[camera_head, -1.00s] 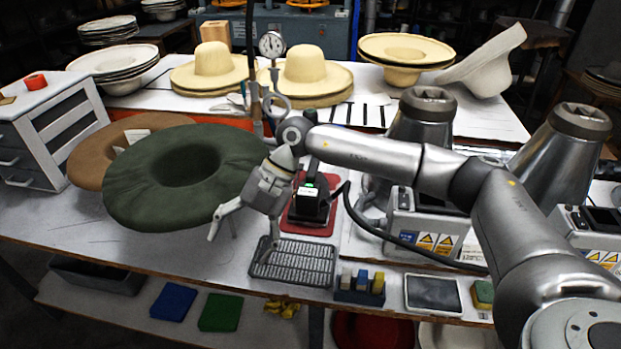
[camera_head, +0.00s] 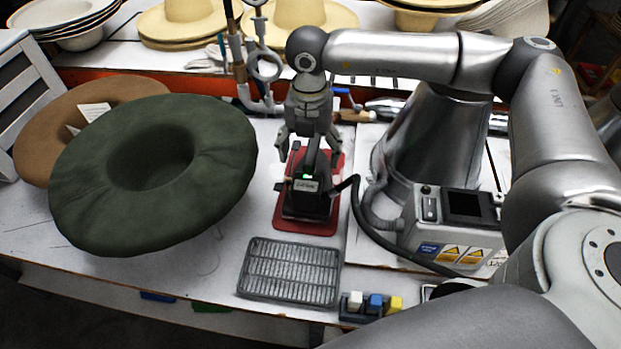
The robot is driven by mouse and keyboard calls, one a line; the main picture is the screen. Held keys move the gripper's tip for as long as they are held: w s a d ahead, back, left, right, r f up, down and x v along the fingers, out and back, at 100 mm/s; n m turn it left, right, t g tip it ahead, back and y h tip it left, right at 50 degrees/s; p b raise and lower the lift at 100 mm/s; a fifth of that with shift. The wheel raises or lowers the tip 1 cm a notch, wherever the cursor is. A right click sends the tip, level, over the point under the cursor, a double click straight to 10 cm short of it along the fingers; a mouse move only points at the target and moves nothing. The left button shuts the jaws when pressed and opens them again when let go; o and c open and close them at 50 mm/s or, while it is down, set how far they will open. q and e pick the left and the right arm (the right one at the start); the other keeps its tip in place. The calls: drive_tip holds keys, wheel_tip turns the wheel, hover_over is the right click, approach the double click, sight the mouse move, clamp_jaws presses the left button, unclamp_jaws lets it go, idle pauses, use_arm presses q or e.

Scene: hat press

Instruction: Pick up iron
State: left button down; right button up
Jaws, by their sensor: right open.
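The iron (camera_head: 306,195) is black with a small green light and stands on a red mat (camera_head: 322,227) in the middle of the table. A dark hose runs from it to the right. My right gripper (camera_head: 308,155) points down over the iron, with one finger on each side of its upper part. The gripper is open; whether its fingers touch the iron I cannot tell. The far side of the iron is hidden. My left gripper is not in view.
A green hat (camera_head: 210,185) lies left of the iron, with a brown hat (camera_head: 40,140) behind it. A metal grate (camera_head: 290,272) lies in front. A steam unit (camera_head: 465,240) stands to the right. Small colored blocks (camera_head: 375,303) sit at the front edge.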

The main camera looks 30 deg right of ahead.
drive_tip(key=shift+w+f, duration=0.1)
drive_tip(key=shift+f, duration=0.6)
drive_tip(key=f+p, duration=0.1)
drive_tip(key=f, duration=0.3)
drive_tip(key=shift+d+f+p, duration=0.2)
drive_tip(key=shift+p, duration=0.1)
drive_tip(key=shift+f, duration=0.25)
drive_tip(key=c, duration=1.4)
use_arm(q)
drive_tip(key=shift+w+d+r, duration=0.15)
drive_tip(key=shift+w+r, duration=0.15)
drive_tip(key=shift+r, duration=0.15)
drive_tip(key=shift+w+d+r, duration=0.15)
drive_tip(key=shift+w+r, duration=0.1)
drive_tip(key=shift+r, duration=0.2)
use_arm(e)
drive_tip(key=shift+w+r, duration=0.2)
drive_tip(key=shift+c, duration=0.7)
